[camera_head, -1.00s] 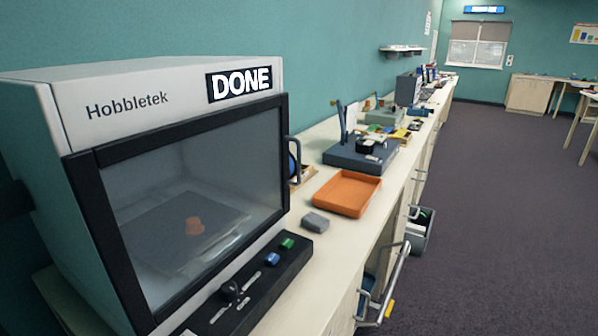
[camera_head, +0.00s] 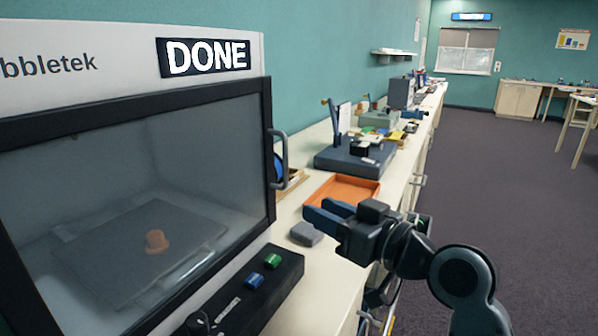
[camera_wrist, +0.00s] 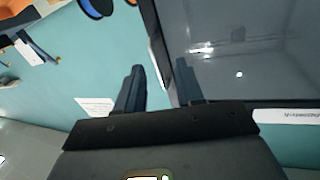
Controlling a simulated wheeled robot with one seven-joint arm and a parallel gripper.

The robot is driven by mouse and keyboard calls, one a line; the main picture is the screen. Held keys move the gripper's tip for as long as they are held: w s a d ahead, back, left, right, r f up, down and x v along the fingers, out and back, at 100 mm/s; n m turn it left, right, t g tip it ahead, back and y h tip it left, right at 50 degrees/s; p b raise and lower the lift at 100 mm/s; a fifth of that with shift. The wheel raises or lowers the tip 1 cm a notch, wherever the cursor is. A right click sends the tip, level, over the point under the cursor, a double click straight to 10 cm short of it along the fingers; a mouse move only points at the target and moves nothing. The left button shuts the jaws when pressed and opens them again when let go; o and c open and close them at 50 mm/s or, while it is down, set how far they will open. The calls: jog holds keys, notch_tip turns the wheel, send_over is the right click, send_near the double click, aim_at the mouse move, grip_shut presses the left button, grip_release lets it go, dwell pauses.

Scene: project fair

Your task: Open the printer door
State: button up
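The printer (camera_head: 120,68) fills the left of the head view, its panel reading DONE. Its door (camera_head: 100,170) is shut, a dark-framed window with a small orange part (camera_head: 157,241) visible on the plate inside. The dark door handle (camera_head: 282,160) is an upright bar on the door's right edge. My gripper (camera_head: 318,212) is open and empty, in front of the counter, right of and lower in the picture than the handle. In the wrist view, the open fingers (camera_wrist: 159,72) point toward the door's edge, with the window (camera_wrist: 245,60) at right.
An orange tray (camera_head: 345,188) lies behind my gripper on the counter. A grey block (camera_head: 306,234) sits left of it. A dark-based device (camera_head: 352,160) stands farther back. Green and blue buttons (camera_head: 264,272) are below the door. The floor at right is clear.

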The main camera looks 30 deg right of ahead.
jog(key=n+y, duration=0.2)
send_near(287, 163)
jog(key=w, duration=0.1)
jog(key=shift+p+x, duration=0.5)
jog(key=shift+x, duration=3.45)
jog(key=shift+a, duration=0.15)
jog(key=shift+c, duration=0.5)
grip_shut()
